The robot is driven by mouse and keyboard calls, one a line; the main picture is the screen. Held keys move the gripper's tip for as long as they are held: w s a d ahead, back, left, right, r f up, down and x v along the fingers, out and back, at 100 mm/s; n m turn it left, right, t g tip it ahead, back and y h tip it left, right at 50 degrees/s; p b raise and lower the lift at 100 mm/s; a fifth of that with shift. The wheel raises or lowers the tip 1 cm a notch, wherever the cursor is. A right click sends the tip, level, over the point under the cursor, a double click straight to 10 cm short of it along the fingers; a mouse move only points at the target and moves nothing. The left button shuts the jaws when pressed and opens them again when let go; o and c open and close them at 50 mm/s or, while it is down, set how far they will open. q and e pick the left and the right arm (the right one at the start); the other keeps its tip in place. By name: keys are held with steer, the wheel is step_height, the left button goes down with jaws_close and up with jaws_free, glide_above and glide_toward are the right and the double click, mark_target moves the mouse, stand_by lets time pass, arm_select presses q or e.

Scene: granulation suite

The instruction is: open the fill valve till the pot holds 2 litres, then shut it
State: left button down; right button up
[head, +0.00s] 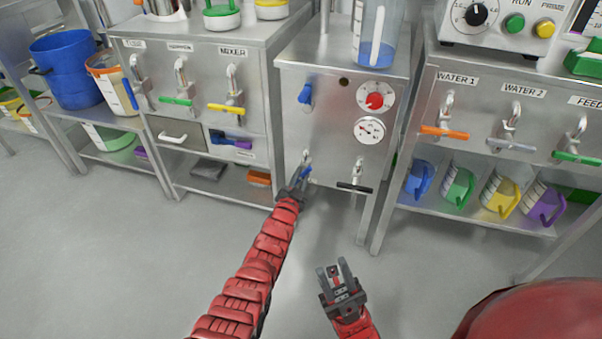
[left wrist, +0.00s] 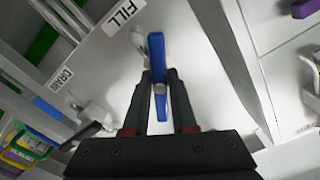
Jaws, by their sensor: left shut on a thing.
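The fill valve's blue lever shows in the left wrist view (left wrist: 158,55) under the FILL label (left wrist: 122,13), and low on the steel cabinet in the head view (head: 306,172). My left gripper (head: 298,181) is shut on this lever; its fingers (left wrist: 160,85) are on both sides of it. My left gripper hides part of the lever in the head view. The clear pot (head: 372,25) on the cabinet top holds blue liquid (head: 376,54) in its lower part; its scale is too small to read. My right gripper (head: 334,265) is open and empty above the floor.
The drain valve's black lever (head: 354,187) is right of the fill valve. The WATER 1 orange lever (head: 444,132) is on the right bench. The floor in front is clear.

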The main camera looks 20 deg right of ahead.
arm_select(q)
steer(key=n, duration=0.2)
steer(key=shift+a+n, duration=0.1)
steer(key=shift+n, duration=2.1)
steer(key=c, duration=0.7)
jaws_free()
